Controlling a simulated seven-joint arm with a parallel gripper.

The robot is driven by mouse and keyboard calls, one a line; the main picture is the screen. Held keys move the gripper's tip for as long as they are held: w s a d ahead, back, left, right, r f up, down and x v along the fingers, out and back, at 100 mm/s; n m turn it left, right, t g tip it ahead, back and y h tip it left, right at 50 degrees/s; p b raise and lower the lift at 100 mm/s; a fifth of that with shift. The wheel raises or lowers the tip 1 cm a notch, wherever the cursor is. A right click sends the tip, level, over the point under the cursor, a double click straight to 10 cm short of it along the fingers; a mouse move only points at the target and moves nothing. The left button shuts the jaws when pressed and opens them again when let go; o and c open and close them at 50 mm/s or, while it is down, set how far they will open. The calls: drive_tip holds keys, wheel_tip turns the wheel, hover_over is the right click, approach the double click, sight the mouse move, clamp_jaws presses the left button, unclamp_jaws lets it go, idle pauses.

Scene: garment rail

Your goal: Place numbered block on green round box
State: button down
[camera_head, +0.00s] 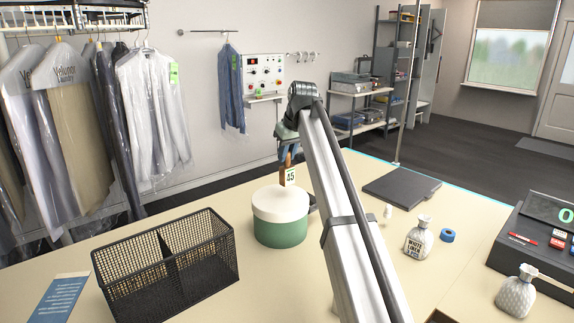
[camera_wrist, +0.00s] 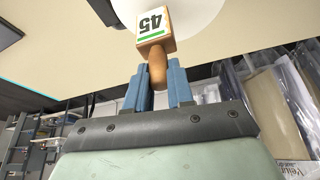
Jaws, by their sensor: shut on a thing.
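The numbered block is a wooden block with a handle and a white label reading 45. In the head view the block (camera_head: 289,176) is upright over the back part of the white lid of the green round box (camera_head: 280,230). My gripper (camera_head: 287,154) points down and is shut on the block's handle. In the wrist view my gripper (camera_wrist: 158,76) has its blue fingers on both sides of the handle, and the block (camera_wrist: 155,24) shows its label. The white lid (camera_wrist: 200,14) lies beyond it. I cannot tell whether the block touches the lid.
A black mesh basket (camera_head: 205,243) stands left of the round box. A dark flat plate (camera_head: 402,188), a labelled bag (camera_head: 419,238), blue tape (camera_head: 448,235) and a silvery bag (camera_head: 516,292) lie to the right. Bagged garments (camera_head: 152,108) hang at the back left.

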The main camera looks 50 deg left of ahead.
drive_tip(key=shift+f, duration=1.75)
drive_tip(key=shift+f, duration=0.1)
drive_tip(key=c, duration=1)
unclamp_jaws()
drive_tip(key=v, duration=1.2)
